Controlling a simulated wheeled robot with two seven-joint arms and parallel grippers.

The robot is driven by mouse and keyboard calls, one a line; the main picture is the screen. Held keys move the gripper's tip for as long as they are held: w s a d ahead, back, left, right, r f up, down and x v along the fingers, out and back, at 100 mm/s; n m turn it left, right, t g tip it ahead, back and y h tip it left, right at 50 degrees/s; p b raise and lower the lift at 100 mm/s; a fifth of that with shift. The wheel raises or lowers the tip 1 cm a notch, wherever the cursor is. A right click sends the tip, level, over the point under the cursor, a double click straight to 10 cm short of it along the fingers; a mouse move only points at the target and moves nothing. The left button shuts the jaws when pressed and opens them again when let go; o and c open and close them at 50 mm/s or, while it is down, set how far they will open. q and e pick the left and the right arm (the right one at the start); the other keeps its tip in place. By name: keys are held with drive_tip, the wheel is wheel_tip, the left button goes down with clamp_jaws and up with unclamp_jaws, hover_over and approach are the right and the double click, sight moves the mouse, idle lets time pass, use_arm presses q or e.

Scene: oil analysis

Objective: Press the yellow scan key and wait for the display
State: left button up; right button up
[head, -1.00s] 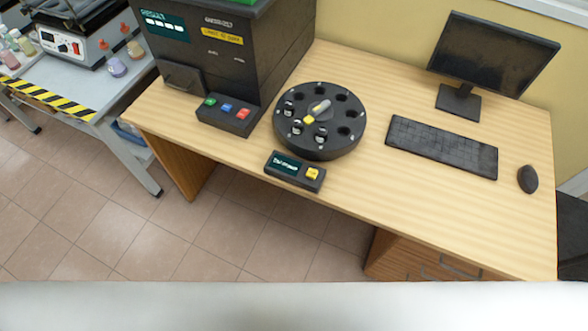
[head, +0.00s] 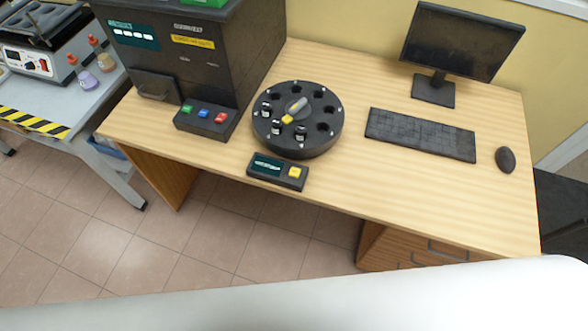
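The yellow scan key (head: 294,173) is on the right end of a small black box at the front edge of the wooden desk. The box's dark teal display (head: 266,165) is left of the key and carries a line of light text too small to read. Just behind it stands a round black carousel (head: 298,120) with several holes, some holding small vials, and a yellow-tipped pointer on top. Neither of my grippers is in view, and nothing touches the key.
A large black analyser (head: 190,70) with green, blue and red buttons (head: 205,115) stands left of the carousel. A keyboard (head: 420,134), mouse (head: 505,160) and monitor (head: 458,45) are at the right. The desk front right of the box is clear.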

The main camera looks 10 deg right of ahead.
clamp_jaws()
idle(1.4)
